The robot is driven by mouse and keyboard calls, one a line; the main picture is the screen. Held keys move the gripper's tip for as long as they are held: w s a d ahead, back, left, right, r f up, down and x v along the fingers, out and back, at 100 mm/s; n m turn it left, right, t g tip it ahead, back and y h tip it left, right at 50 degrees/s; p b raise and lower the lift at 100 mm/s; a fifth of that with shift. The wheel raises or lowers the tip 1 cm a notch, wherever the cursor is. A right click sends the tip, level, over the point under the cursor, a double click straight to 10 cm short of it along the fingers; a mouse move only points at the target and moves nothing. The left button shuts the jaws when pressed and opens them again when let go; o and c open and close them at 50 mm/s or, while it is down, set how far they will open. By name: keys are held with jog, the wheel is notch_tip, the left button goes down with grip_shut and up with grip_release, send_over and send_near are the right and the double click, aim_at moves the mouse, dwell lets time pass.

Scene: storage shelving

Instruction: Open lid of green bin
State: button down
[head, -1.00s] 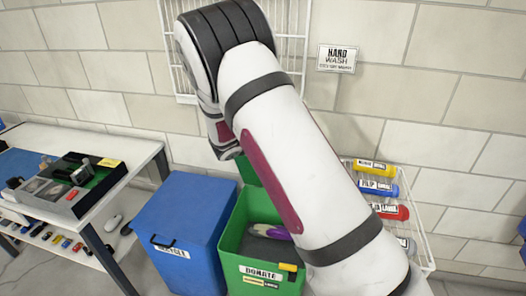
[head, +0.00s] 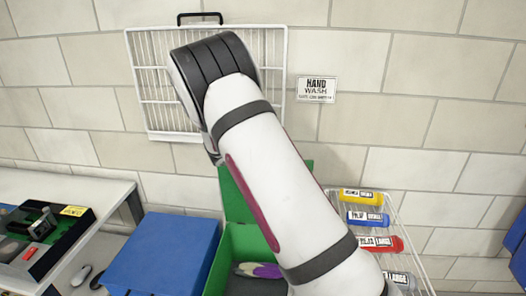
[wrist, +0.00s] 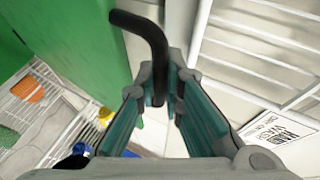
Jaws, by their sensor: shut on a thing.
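The green bin (head: 233,258) stands at the bottom centre of the head view, partly hidden by my arm. Its green lid (head: 232,196) is raised, standing up at the back toward the wall. The bin's inside shows, with a purple and white item (head: 262,270) in it. In the wrist view the green lid (wrist: 85,45) fills the upper left, with a black bent handle (wrist: 146,30) beside its edge. My gripper (wrist: 160,88) is shut on this handle, whose lower end lies between the fingers. My gripper is hidden behind my arm in the head view.
A blue bin (head: 165,250) with its lid down stands left of the green bin. A wire rack (head: 150,85) hangs on the wall behind. A wire shelf (head: 415,262) with coloured bottles stands close on the right. A table (head: 115,190) is at the left.

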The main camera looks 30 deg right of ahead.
jog(key=c, duration=1.7)
grip_release()
jog(key=shift+a, duration=0.1)
jog(key=v, duration=1.2)
jog(key=shift+a, duration=0.1)
